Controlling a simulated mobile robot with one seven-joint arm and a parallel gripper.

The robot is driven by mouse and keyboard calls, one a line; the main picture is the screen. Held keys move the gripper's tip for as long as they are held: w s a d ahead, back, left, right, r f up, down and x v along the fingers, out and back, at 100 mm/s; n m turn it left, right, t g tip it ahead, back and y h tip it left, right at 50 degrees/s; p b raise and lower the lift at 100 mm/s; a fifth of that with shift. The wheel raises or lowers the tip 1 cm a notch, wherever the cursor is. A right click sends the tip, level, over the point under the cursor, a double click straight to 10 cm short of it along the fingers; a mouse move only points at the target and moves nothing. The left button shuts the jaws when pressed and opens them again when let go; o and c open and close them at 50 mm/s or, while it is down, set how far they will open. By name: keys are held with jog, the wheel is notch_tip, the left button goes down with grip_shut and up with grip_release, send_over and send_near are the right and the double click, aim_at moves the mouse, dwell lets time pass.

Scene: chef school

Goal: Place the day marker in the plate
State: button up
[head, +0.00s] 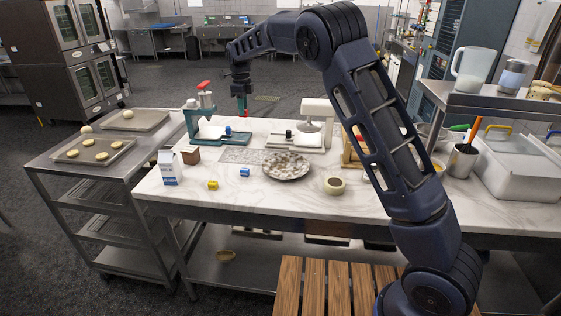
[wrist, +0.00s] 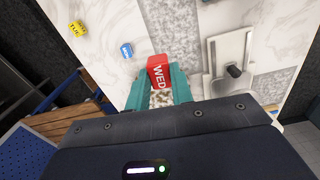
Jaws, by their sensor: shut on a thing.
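A red day marker reading "WED" (wrist: 159,71) sits between the teal fingertips of my gripper (wrist: 160,85) in the wrist view. My gripper is shut on it. A yellow marker (head: 213,185) and a blue marker (head: 245,172) lie left of the plate.
A teal press (head: 205,120) and a white scale-like device (head: 308,128) stand behind the plate. The front edge has free room.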

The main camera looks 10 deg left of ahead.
send_over(286, 169)
jog(key=shift+n, duration=0.4)
notch_tip(286, 169, down, 20)
jog(key=shift+a+f, duration=0.1)
jog(key=shift+f, duration=0.15)
jog(key=o, duration=0.9)
jog(key=shift+f, duration=0.1)
jog(key=shift+o, duration=0.2)
